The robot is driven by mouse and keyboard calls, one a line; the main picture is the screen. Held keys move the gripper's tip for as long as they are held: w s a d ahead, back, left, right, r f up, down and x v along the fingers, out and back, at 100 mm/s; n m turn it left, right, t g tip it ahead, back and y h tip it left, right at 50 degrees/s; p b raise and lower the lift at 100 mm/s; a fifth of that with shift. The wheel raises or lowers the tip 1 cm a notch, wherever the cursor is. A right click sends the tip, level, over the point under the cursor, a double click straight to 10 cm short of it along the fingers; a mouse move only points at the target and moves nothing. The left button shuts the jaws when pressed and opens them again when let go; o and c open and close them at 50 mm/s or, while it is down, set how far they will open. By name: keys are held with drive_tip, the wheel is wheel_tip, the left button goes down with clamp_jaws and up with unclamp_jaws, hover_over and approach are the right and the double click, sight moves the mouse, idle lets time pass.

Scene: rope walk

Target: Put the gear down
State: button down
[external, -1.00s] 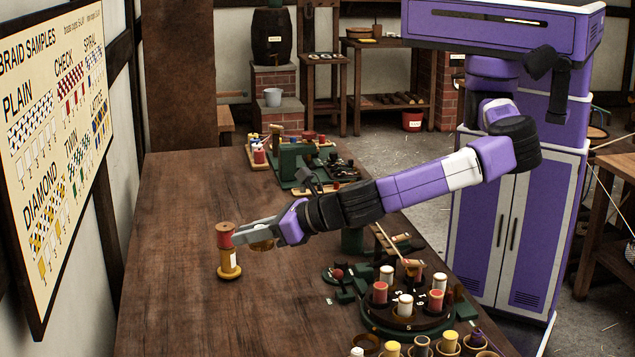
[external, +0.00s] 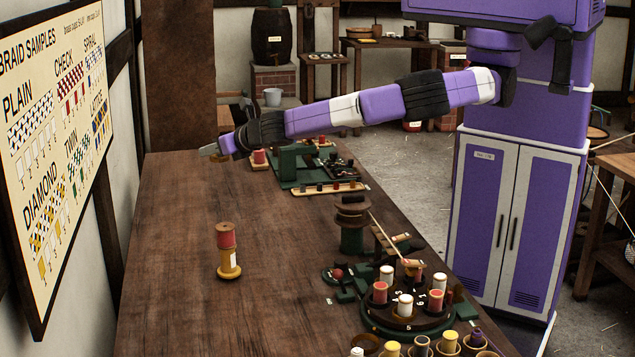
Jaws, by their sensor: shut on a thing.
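My gripper (external: 209,150) is at the far left end of the table, at the end of my outstretched arm. It is shut on a small brass-coloured piece, the gear (external: 221,157), which shows just under the fingers. Most of the gear is hidden by the gripper, and its teeth are too small to make out. The gear looks to be above the far part of the wooden table (external: 180,230); I cannot tell how high.
A green machine (external: 292,165) with parts and spools stands at the far right, near my arm. A round green braiding stand (external: 405,318) with several bobbins is at the near right. The left side of the table is clear.

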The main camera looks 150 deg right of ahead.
drive_tip(key=s+d+r+n+t+p, duration=0.15)
drive_tip(key=s+d+p, duration=0.25)
drive_tip(key=s+d, duration=0.6)
drive_tip(key=s+d+r+n+t+p, duration=0.1)
drive_tip(key=s+d+r+p, duration=0.3)
drive_tip(key=s, duration=0.9)
drive_tip(key=n+t+y, duration=0.2)
drive_tip(key=n+t, duration=0.2)
drive_tip(key=t, duration=0.1)
hover_over(236, 211)
wheel_tip(236, 211, down, 26)
drive_tip(key=shift+f, duration=0.25)
drive_tip(key=shift+f+b, duration=0.5)
drive_tip(key=shift+f, duration=1.6)
